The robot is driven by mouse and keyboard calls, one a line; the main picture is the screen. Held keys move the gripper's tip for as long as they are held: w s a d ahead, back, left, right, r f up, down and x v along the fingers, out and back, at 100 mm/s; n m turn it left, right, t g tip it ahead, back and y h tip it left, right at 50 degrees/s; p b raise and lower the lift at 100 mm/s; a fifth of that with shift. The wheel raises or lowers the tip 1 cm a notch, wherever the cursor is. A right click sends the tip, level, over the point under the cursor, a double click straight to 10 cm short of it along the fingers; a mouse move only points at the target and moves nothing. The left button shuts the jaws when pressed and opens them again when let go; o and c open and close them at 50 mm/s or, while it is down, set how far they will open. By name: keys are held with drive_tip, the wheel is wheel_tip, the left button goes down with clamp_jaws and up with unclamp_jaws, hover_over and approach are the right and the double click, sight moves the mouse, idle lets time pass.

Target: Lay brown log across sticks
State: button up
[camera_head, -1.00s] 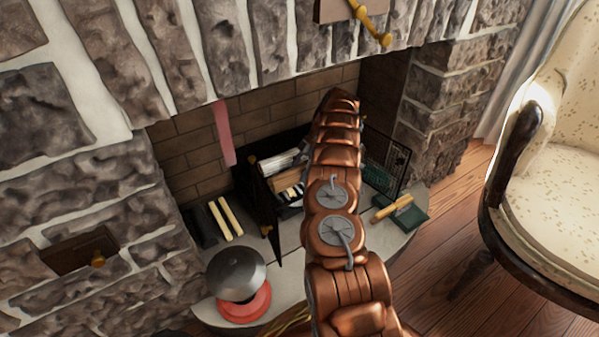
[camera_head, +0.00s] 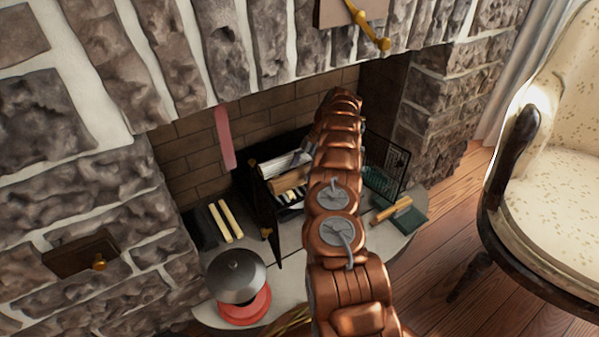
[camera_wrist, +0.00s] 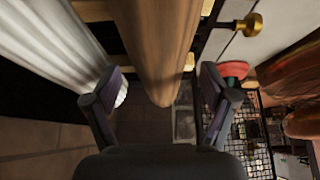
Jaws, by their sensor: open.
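The brown log (camera_wrist: 158,42) runs lengthwise through the middle of the wrist view, between the fingers of my gripper (camera_wrist: 161,88). The fingers are open, with gaps on both sides of the log. Pale sticks (camera_wrist: 131,62) show beneath the log and on both sides of it, and the log lies across them. In the head view the brown log (camera_head: 289,183) sits inside the dark fireplace holder, with pale sticks (camera_head: 291,195) just below it. My arm hides the log's right part and most of my gripper there.
A white log (camera_wrist: 52,48) lies close to the left finger; it shows behind the brown log in the head view (camera_head: 286,163). A black mesh screen (camera_head: 387,165) stands right of my arm. A red thing (camera_wrist: 233,69) is by the right finger. A grey-lidded pot (camera_head: 235,275) stands at front left.

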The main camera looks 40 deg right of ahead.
sight(302, 168)
drive_tip(key=shift+p+v, duration=0.8)
drive_tip(key=shift+v, duration=1.15)
drive_tip(key=shift+d+r+p, duration=0.4)
drive_tip(key=shift+r+p, duration=0.1)
drive_tip(key=shift+p, duration=0.55)
drive_tip(key=shift+s+r+p, duration=0.1)
drive_tip(key=shift+r+p, duration=0.2)
drive_tip(key=shift+p, duration=0.25)
